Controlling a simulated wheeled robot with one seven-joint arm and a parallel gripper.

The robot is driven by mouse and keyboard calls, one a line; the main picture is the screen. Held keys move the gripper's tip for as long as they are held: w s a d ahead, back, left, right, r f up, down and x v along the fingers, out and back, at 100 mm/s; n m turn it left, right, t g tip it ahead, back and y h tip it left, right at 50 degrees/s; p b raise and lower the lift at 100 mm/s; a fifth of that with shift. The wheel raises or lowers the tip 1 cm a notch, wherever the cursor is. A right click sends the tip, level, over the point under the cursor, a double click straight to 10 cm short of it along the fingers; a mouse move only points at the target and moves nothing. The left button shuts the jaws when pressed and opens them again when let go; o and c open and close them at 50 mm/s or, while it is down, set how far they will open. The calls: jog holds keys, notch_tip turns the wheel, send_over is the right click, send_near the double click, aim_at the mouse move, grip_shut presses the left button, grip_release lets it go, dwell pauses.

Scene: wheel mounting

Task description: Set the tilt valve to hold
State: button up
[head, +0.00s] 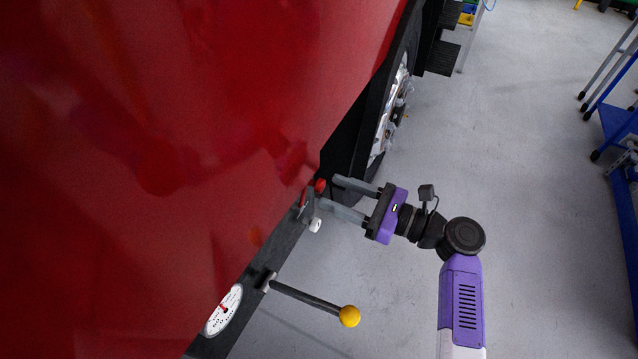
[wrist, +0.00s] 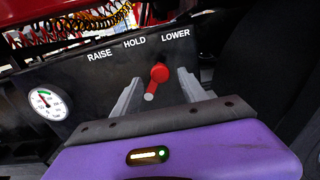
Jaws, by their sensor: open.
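The tilt valve shows in the wrist view as a red-knobbed lever (wrist: 159,73) with a pale round end below, on a dark panel (wrist: 80,75) lettered RAISE, HOLD and LOWER. The lever leans right relative to the lettering, towards the LOWER side. In the head view its red knob (head: 320,185) shows at the edge of the red body. My gripper (head: 328,190) is open, with its fingers reaching to the panel. In the wrist view the lever stands between the fingers of my gripper (wrist: 159,78); whether either touches it I cannot tell.
A round gauge (head: 224,310) and a bar with a yellow ball (head: 348,316) are on the near part of the panel. A wheel hub (head: 393,105) is beyond my gripper. A blue frame (head: 618,125) stands far right. Open grey floor lies between.

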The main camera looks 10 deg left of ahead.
aim_at(324, 186)
jog(key=shift+x, duration=2.35)
jog(key=c, duration=1)
grip_shut()
jog(key=shift+w+d, duration=0.2)
jog(key=shift+d, duration=0.05)
